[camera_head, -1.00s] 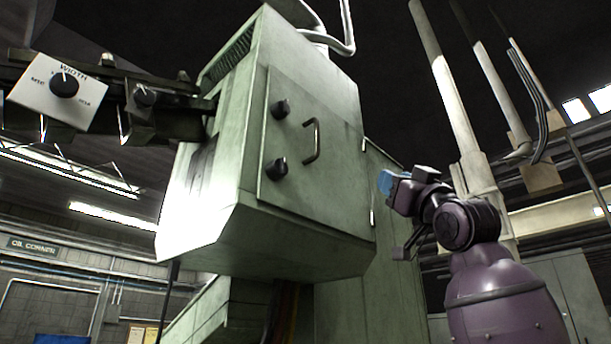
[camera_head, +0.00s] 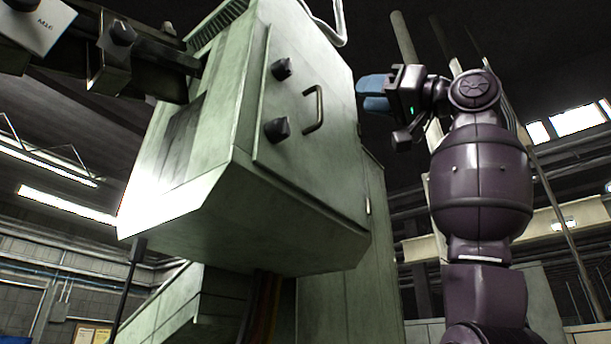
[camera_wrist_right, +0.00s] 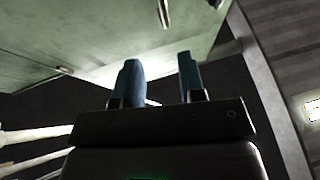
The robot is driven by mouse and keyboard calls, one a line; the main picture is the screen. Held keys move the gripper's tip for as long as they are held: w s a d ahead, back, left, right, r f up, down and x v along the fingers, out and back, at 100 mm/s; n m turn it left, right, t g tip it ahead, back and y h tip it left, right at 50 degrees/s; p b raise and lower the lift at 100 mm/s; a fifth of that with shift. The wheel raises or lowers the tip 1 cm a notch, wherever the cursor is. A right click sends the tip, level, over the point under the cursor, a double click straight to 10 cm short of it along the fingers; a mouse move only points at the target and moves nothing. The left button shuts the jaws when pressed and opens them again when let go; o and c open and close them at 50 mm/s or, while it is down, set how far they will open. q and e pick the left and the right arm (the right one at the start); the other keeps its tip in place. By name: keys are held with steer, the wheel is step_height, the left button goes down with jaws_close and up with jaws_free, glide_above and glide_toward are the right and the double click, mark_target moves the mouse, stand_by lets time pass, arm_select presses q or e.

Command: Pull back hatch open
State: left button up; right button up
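The back hatch looks to be the flat pale green panel (camera_head: 292,150) on the machine housing. It appears closed, with a bar handle (camera_head: 317,108) and two black knobs (camera_head: 277,129) to the handle's left. My right gripper (camera_head: 371,94), with blue fingers, is raised to the right of the housing, at about handle height in the head view, and does not hold the handle. In the right wrist view its two blue fingers (camera_wrist_right: 161,78) stand apart with nothing between them. My left gripper is not in view.
A dark beam with a black-knobbed control box (camera_head: 112,52) juts from the housing's left side. Pale pipes (camera_head: 405,38) stand behind my right arm. In the right wrist view a pale green surface (camera_wrist_right: 90,35) lies beyond the fingers.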

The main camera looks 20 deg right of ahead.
step_height(320, 180, up, 3)
steer(key=p, duration=0.3)
glide_above(321, 118)
steer(key=shift+w+r+g+h, duration=0.15)
steer(key=shift+w+g+h, duration=0.15)
steer(key=shift+w, duration=0.05)
steer(key=shift+d, duration=0.1)
steer(key=c, duration=0.7)
